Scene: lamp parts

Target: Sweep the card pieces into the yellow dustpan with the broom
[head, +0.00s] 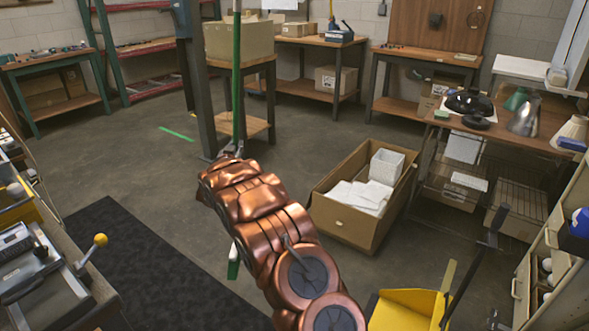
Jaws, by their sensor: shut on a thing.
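My gripper (235,149) is shut on the broom, around its green handle (237,80), at the far end of my copper-coloured arm. The handle rises nearly upright above the gripper. My arm hides the broom's middle. A green and white piece (234,262), apparently the broom's head, shows low beside the arm, over the floor near the dark mat. The yellow dustpan (405,310) is at the bottom right, cut off by the frame edge and apart from the broom. I cannot make out loose card pieces on the floor; my arm hides part of it.
An open cardboard box (335,214) with white sheets stands right of my arm. A black mat (130,255) lies at left. A bench with lamp parts (525,118) is at right. A green strip (176,134) marks the floor. Floor between mat and back benches is clear.

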